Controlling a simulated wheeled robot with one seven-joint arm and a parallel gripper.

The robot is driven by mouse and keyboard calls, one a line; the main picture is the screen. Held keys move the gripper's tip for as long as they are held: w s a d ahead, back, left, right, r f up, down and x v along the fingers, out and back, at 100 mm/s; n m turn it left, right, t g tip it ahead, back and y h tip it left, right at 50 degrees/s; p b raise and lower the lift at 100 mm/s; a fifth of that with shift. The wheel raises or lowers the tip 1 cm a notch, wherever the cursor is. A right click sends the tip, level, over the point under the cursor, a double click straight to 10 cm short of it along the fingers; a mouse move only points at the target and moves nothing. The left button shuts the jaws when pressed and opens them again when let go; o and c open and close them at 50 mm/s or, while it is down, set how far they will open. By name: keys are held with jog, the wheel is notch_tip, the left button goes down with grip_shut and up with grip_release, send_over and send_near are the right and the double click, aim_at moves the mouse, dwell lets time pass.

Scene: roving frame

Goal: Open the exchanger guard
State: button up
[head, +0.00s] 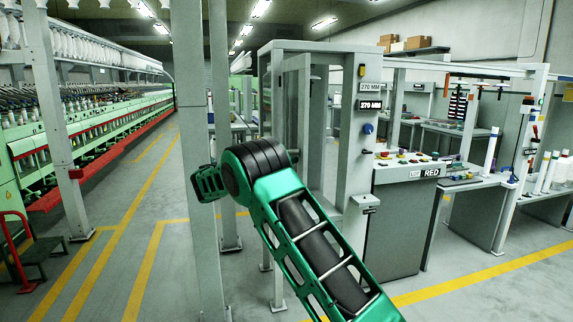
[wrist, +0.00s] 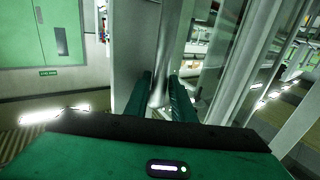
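The exchanger guard appears to be part of the tall grey frame (head: 355,135) with the 270 MM labels, in the middle of the head view; I cannot tell which panel it is. My green arm reaches up and left in front of this frame, and its far end is by a grey post. My gripper's fingers are not clear in the head view. In the wrist view my gripper (wrist: 160,88) has its two green fingers apart, with an upright grey metal bar (wrist: 165,55) between or just beyond them. Contact with the bar cannot be made out.
A grey post (head: 188,120) stands just left of my arm. A console (head: 400,225) with coloured buttons and workbenches stand at the right. Green spinning machines (head: 90,130) line the left. The aisle floor (head: 130,215) with yellow lines is clear.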

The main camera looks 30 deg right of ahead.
jog(key=shift+a, duration=0.15)
jog(key=v, duration=1)
jog(key=shift+a, duration=0.35)
jog(key=shift+d+f, duration=0.1)
